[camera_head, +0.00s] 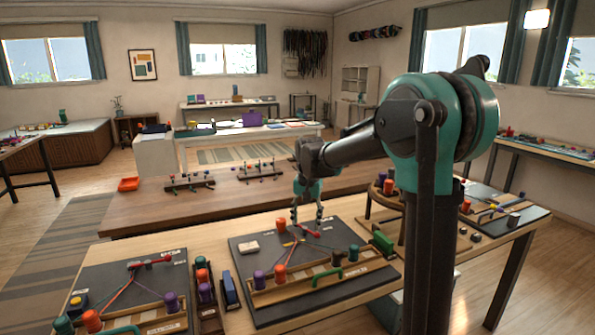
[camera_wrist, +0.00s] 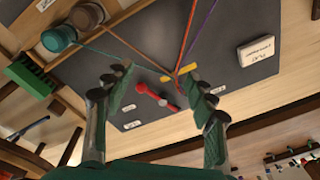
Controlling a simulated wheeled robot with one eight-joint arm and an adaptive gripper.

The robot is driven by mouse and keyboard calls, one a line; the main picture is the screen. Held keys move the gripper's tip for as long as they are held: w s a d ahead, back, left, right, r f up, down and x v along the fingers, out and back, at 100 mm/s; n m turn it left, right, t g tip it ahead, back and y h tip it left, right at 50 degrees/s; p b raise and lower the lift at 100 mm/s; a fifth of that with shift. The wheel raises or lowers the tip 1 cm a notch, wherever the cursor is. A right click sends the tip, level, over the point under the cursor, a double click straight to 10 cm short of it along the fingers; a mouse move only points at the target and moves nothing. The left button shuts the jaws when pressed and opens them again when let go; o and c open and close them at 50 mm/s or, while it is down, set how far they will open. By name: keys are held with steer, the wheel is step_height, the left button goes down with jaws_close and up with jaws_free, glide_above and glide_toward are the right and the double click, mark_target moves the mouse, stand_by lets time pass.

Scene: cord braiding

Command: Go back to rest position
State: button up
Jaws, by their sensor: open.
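My gripper (camera_head: 306,218) is above the dark braiding board (camera_head: 262,308), fingers pointing down. In the wrist view its two fingers (camera_wrist: 157,82) stand apart, with nothing held between them. Beyond them lies a red clamp (camera_wrist: 150,97) with a grey knob, on the board. Cords converge near a small yellow piece (camera_wrist: 181,72). In the head view, purple (camera_head: 259,280), orange (camera_head: 280,275) and teal (camera_head: 354,253) bobbins stand on the wooden rack at the board's front. Whether a fingertip touches a cord cannot be told.
A white labelled block (camera_head: 248,247) lies on the board. A green block (camera_head: 383,243) stands at its right. A second board (camera_head: 95,285) with bobbins lies left, beside a bobbin tray (camera_head: 208,315). Another table (camera_head: 135,208) stands behind.

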steer(key=s+d+f+t, duration=0.1)
steer(key=d, duration=0.2)
steer(key=s+d+n, duration=0.1)
steer(key=s+d, duration=0.1)
steer(key=s+d+f+t, duration=0.1)
steer(key=s+d, duration=0.1)
steer(key=d, duration=0.1)
steer(key=shift+s+d+f+t, duration=0.2)
steer(key=shift+d+f+t, duration=0.1)
steer(key=s+d+f+t, duration=0.1)
steer(key=s+d, duration=0.1)
steer(key=s, duration=0.1)
steer(key=s+d+f+n+t, duration=0.1)
steer(key=s+d, duration=0.1)
steer(key=d, duration=0.1)
steer(key=s+d+f+n+t, duration=0.1)
steer(key=s+d, duration=0.1)
steer(key=s, duration=0.1)
steer(key=shift+s+d+f, duration=0.25)
steer(key=shift+s+f, duration=0.05)
steer(key=shift+f, duration=0.05)
steer(key=s+f+g, duration=0.2)
steer(key=s+f, duration=0.5)
steer(key=s, duration=0.5)
steer(key=shift+s+f+g, duration=0.2)
steer(key=shift+s+g, duration=0.1)
steer(key=shift+s, duration=0.05)
